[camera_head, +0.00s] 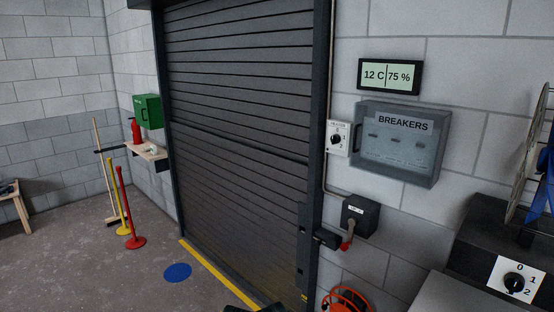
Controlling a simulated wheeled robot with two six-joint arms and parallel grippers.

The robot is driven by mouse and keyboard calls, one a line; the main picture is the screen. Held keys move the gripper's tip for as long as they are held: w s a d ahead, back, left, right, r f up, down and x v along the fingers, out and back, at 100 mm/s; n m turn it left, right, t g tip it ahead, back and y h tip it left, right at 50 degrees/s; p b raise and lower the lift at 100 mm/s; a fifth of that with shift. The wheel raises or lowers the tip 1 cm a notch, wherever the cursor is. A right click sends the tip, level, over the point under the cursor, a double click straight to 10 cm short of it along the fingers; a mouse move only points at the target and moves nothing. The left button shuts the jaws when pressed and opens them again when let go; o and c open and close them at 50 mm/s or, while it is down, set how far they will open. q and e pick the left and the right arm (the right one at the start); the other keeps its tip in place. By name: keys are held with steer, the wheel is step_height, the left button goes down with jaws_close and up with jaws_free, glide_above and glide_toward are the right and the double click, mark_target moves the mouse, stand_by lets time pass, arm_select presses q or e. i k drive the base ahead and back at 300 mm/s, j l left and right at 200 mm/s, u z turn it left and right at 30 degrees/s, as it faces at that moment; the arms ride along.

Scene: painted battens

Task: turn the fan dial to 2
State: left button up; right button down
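The fan dial (514,282) is a black round knob on a white plate (499,272) at the lower right. The plate is marked 0 at the top, 1 at the right and 2 at the lower right. The knob is too small to tell which number it points at. The fan (538,150), with a wire cage and blue parts, stands above it at the right edge and is partly cut off. Neither of my grippers can be made out; a small dark shape at the bottom edge is too cut off to identify.
A grey surface (440,297) lies left of the dial. On the wall are a breaker box (398,143), another dial plate (338,138), a 12 C / 75 % display (390,76) and a dark box with a red-ended lever (360,216). An orange reel (347,300) sits below. A shutter (240,150) fills the middle.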

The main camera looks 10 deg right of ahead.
mark_target(514, 282)
steer(key=z, duration=1.85)
